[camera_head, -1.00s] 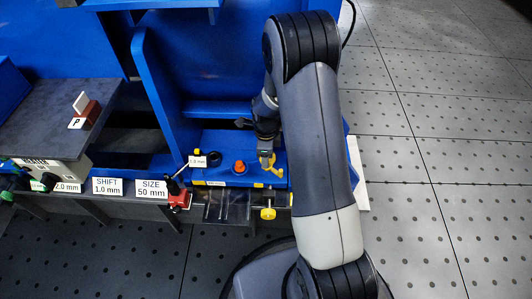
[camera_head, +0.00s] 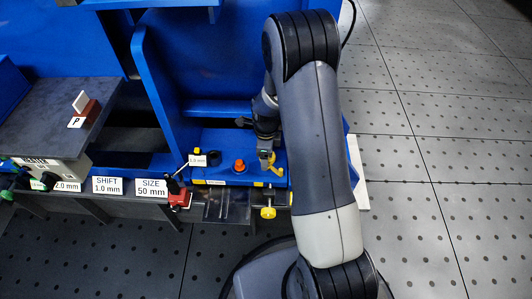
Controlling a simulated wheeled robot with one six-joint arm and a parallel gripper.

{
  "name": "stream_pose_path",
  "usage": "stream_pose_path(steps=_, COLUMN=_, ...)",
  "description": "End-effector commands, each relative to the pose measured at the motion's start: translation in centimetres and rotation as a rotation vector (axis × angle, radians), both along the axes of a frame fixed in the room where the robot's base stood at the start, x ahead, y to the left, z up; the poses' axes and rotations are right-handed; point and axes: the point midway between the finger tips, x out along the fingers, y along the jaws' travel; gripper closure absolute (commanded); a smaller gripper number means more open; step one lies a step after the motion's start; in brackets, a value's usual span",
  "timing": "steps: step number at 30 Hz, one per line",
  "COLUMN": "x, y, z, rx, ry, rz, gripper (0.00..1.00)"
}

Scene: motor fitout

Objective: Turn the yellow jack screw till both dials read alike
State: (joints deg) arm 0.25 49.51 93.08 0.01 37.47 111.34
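A yellow jack screw (camera_head: 268,212) sticks out at the front edge of the blue bench, below my arm. A second yellow part (camera_head: 277,169), like a small crank, stands on the blue block just above it. My gripper (camera_head: 265,150) points down at this upper yellow part, close to or touching it. The fingers are small, dark and partly hidden by the arm, so I cannot tell whether they are open or shut.
A red clamp (camera_head: 179,200) with a black knob sits on the front rail beside a SIZE 50 mm card (camera_head: 151,188) and a SHIFT 1.0 mm card (camera_head: 107,186). A dark plate (camera_head: 50,105) lies at left. The perforated floor (camera_head: 450,130) at right is clear.

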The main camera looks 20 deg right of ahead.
Motion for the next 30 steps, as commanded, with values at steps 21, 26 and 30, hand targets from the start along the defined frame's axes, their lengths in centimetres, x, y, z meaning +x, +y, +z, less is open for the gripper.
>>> stream_pose_path(steps=21, x=0.0, y=0.0, z=7.5, rx=0.0, ry=0.001, rz=0.0, gripper=0.28)
stream_pose_path(steps=26, x=0.0, y=0.0, z=7.5, rx=0.0, ry=0.001, rz=0.0, gripper=0.28)
stream_pose_path(steps=30, x=0.0, y=0.0, z=7.5, rx=0.0, ry=0.0, rz=0.0, gripper=0.28)
